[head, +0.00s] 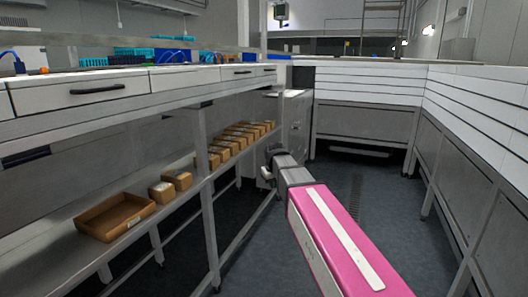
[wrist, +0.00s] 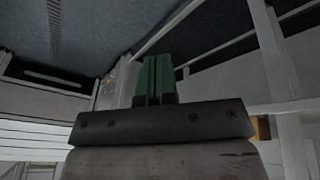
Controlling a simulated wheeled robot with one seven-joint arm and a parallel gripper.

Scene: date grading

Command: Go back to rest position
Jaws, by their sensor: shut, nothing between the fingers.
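In the wrist view my gripper (wrist: 154,80) shows with its two green fingers side by side and closed together. Nothing is held between them. In the head view my pink arm reaches forward from the lower right, above the aisle floor. Its grey and black end is near the lower shelf of the bench on the left. The fingers cannot be made out in the head view.
A workbench (head: 125,84) with drawers runs along the left. Its lower shelf (head: 150,215) holds an open brown tray (head: 115,218) and several brown boxes (head: 180,180). White-panelled counters (head: 365,90) close the back and right. The dark aisle floor (head: 400,225) is clear.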

